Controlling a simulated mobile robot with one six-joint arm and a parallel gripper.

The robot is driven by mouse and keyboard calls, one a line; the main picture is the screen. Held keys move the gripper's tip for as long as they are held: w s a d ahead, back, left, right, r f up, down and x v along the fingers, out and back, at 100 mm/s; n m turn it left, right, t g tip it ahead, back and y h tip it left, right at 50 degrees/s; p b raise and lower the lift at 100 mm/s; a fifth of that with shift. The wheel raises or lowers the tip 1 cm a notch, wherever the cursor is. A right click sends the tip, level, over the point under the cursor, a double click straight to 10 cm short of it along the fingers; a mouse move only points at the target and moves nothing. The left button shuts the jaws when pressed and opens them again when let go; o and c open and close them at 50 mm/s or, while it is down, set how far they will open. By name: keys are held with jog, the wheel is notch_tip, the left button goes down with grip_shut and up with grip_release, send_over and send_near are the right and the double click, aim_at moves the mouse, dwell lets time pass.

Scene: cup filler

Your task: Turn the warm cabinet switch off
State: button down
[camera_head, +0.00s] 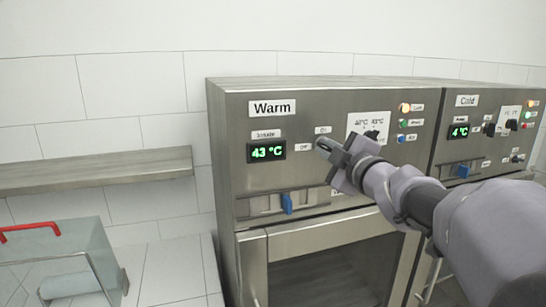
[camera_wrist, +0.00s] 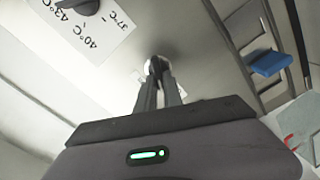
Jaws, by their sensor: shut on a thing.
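The warm cabinet (camera_head: 225,130) is a steel unit with a "Warm" label and a green display (camera_head: 266,152) reading 43 °C. Its switch sits on the panel between small labels that seem to read "On" (camera_head: 322,130) above and "Off" (camera_head: 303,147) to the left. My gripper (camera_head: 322,147) is at this switch and hides it in the head view. In the wrist view my gripper (camera_wrist: 157,80) is shut on the small switch knob (camera_wrist: 156,65). Most of the knob is hidden between the fingertips, so I cannot tell its setting.
A temperature dial on a white plate (camera_head: 355,122) is just right of my gripper. Indicator lights (camera_head: 404,107) are farther right, the top one glowing orange. A blue slider handle (camera_head: 287,203) is below. The cold cabinet (camera_head: 450,135) adjoins at right. A shelf (camera_head: 90,170) and clear box (camera_head: 60,260) are left.

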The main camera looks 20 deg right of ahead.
jog(key=n+b, duration=0.2)
jog(key=n, duration=0.1)
jog(key=n+b, duration=0.1)
jog(key=n, duration=0.1)
jog(key=shift+a+f, duration=0.1)
jog(key=shift+f, duration=0.2)
jog(key=shift+n+b, duration=0.3)
jog(key=shift+n, duration=0.1)
jog(key=c, duration=1.5)
grip_release()
